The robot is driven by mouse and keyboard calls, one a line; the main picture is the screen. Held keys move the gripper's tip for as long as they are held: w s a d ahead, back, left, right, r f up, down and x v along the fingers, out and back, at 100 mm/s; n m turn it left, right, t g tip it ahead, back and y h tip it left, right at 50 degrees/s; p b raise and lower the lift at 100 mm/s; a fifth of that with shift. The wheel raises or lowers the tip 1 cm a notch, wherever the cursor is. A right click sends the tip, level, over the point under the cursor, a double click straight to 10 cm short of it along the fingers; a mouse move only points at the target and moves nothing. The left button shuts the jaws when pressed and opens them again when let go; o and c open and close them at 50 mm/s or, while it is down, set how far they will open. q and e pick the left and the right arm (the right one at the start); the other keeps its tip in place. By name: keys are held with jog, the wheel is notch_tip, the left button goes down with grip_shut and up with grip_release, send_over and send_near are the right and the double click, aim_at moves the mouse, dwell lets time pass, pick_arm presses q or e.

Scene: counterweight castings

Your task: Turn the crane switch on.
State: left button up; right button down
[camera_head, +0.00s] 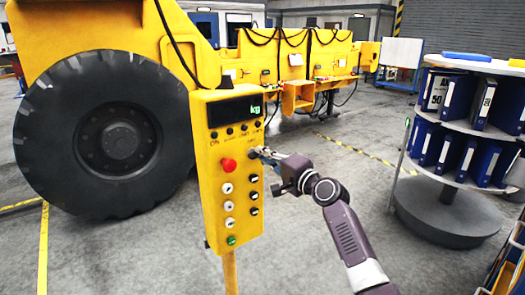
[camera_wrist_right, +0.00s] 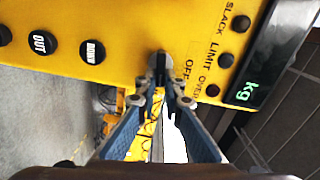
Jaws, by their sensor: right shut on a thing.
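A yellow control box (camera_head: 211,160) on a post stands upright at the centre of the head view. It has a dark display with "kg", a red button (camera_head: 229,165), several white and black buttons and a green one. My right gripper (camera_head: 262,154) reaches its right side from the right. In the right wrist view, the gripper (camera_wrist_right: 160,88) is shut around the small grey crane switch (camera_wrist_right: 160,60) on the yellow face, beside the word "OFF". The fingertips hide much of the switch, and its exact setting cannot be told. My left gripper is not in view.
Black buttons (camera_wrist_right: 92,51) marked "OUT" and "DOWN" lie left of the switch in the wrist view. A large tyre (camera_head: 105,135) and yellow machine stand behind the box. A round shelf (camera_head: 470,130) with blue binders stands right. Open floor lies between.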

jog(key=shift+f+m+p, duration=0.2)
jog(key=shift+m+p, duration=0.15)
jog(key=shift+m, duration=0.55)
jog(key=c, duration=2.1)
grip_release()
jog(key=shift+d, duration=0.1)
jog(key=v, duration=1.2)
